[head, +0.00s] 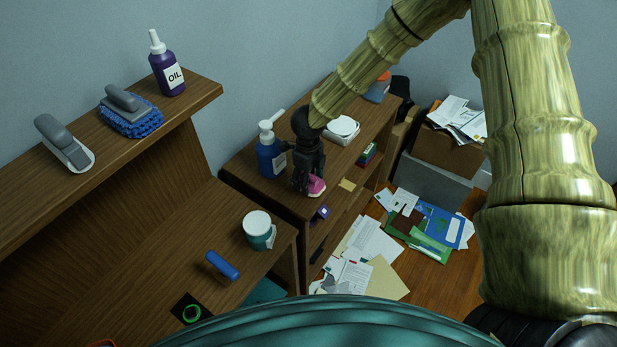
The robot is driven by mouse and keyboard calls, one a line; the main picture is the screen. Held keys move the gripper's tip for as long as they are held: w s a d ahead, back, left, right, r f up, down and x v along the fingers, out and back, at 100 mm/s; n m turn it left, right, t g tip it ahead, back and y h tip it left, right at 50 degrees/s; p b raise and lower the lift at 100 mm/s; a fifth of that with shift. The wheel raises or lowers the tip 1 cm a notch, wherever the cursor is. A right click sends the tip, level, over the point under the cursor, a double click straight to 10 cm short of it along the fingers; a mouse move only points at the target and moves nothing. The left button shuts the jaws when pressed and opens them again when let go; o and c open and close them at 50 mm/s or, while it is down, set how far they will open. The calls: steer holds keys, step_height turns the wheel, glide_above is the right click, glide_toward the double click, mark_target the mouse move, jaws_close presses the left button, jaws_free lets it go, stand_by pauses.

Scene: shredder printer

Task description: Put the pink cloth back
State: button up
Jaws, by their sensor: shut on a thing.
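The pink cloth (317,185) is a small pink and white bundle at the front edge of the wooden shelf unit's top (240,172). My gripper (308,183) is black, points down and is shut on the cloth. Its fingers hide part of the cloth. I cannot tell whether the cloth touches the shelf top or is held just above it.
A teal-labelled tub (258,230) and a blue cylinder (222,266) are on the nearer desk. Papers (369,240) litter the floor.

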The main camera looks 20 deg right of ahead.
steer(key=shift+f, duration=0.4)
steer(key=shift+f, duration=0.1)
steer(key=o, duration=1)
step_height(320, 180, up, 12)
steer(key=shift+r+b, duration=0.1)
steer(key=shift+b, duration=0.8)
